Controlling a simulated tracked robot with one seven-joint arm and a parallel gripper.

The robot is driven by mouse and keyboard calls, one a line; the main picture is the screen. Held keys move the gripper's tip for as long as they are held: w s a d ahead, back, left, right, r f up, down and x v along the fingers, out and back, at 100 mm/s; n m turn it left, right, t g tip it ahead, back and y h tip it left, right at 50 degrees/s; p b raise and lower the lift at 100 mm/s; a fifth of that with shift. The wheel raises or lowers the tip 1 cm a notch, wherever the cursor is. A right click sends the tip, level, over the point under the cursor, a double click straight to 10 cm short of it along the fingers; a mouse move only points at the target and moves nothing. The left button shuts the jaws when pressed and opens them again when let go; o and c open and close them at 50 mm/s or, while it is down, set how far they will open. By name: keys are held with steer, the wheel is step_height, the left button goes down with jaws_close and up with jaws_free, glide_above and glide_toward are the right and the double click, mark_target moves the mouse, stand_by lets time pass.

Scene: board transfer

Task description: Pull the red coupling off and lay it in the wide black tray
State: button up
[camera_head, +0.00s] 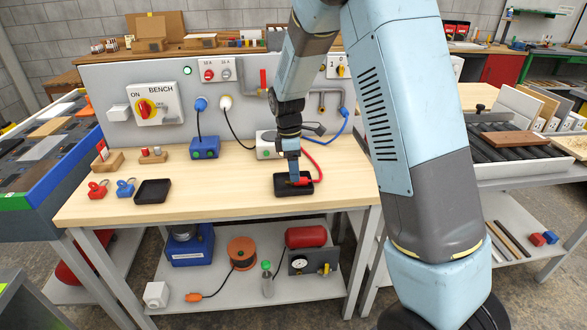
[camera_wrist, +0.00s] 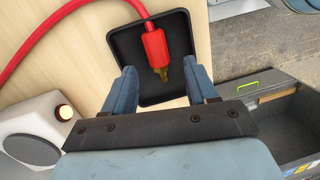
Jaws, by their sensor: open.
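The red coupling (camera_wrist: 156,47) with its brass tip lies in a black tray (camera_wrist: 122,45), attached to a red hose (camera_wrist: 72,18). In the head view the red coupling (camera_head: 303,181) shows small in the black tray (camera_head: 286,191) at the right front of the bench. My gripper (camera_head: 295,178) points down over this tray. In the wrist view my gripper (camera_wrist: 163,82) has its two blue fingers apart, one on each side of the coupling's line, with a gap between them and the coupling. Whether the fingertips touch the tray I cannot tell.
A second black tray (camera_head: 152,193) stands empty at the left front. Red and blue padlocks (camera_head: 98,190) lie left of it. A white box (camera_wrist: 28,120) with a round lamp stands near my gripper. The bench middle between the trays is clear.

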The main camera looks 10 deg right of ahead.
steer(key=shift+r, duration=0.1)
step_height(320, 180, up, 13)
steer(key=w+a, duration=0.1)
steer(key=w, duration=0.1)
steer(key=shift+r, duration=0.15)
steer(key=shift+a, duration=0.1)
steer(key=shift+s, duration=0.1)
steer(key=s+d+r+m+t+y, duration=0.1)
steer(key=s+d+r+m+t, duration=0.1)
steer(key=s+d+r+m, duration=0.4)
steer(key=s+d+r+m+t, duration=0.1)
steer(key=s+d+r+m, duration=0.1)
steer(key=s+d+r, duration=0.45)
steer(key=s+d+m+t, duration=0.1)
steer(key=s+m, duration=0.3)
steer(key=s, duration=0.5)
steer(key=s+d+f+m+t, duration=0.1)
steer(key=s+d+m+t, duration=0.1)
steer(key=s+m, duration=0.3)
steer(key=s+t, duration=0.1)
steer(key=s, duration=0.3)
steer(key=shift+s+f, duration=0.2)
steer(key=shift+s, duration=0.1)
